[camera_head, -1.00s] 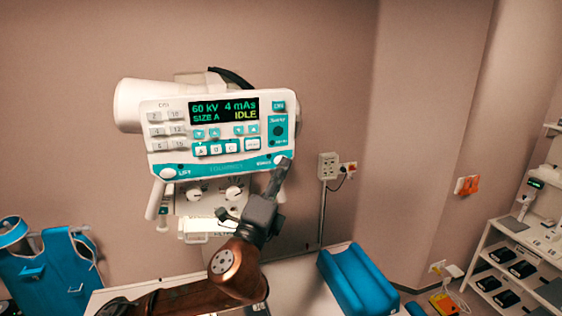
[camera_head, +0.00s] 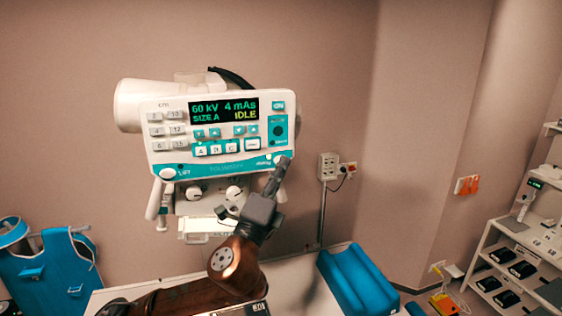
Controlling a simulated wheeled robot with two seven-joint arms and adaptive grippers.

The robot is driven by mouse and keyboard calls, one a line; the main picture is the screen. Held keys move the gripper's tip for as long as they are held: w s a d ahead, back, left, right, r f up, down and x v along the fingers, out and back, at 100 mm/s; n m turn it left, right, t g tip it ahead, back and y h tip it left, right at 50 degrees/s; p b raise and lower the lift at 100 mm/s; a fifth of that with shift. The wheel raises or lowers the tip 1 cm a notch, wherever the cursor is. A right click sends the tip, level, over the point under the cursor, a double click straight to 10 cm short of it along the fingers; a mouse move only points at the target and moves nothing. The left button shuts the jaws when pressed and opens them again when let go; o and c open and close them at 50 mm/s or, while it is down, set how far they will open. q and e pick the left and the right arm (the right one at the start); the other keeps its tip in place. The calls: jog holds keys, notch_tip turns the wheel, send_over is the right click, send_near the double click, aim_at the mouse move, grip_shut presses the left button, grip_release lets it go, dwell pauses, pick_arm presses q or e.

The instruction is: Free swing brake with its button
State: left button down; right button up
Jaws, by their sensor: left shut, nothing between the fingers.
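The white X-ray head with its teal control panel (camera_head: 222,130) hangs in front of the wall in the head view. Its display (camera_head: 224,110) reads 60 kV, 4 mAs, SIZE A, IDLE. A round white button marked LIFT (camera_head: 168,174) sits at the panel's lower left. At the lower right, the swing button's label (camera_head: 263,160) shows, and the button itself is mostly hidden by my fingers. My left gripper (camera_head: 282,163) is shut and empty, its tips over that button's corner. I cannot tell whether they touch it. My right gripper is not in view.
Two knobs (camera_head: 235,192) and a handle (camera_head: 154,200) are below the panel. A blue cushion (camera_head: 357,280) lies on the white table at lower right. A blue apron (camera_head: 52,270) hangs at left. A shelf rack (camera_head: 520,250) stands at right.

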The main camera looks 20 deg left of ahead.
pick_arm(q)
jog(key=shift+s, duration=0.1)
jog(key=shift+s+d, duration=0.4)
jog(key=shift+s, duration=0.15)
jog(key=shift+s+d+p, duration=0.35)
jog(key=shift+s+d, duration=0.35)
jog(key=shift+s, duration=0.35)
jog(key=shift+s+d+p, duration=0.3)
jog(key=shift+s+d, duration=0.4)
jog(key=shift+s, duration=0.35)
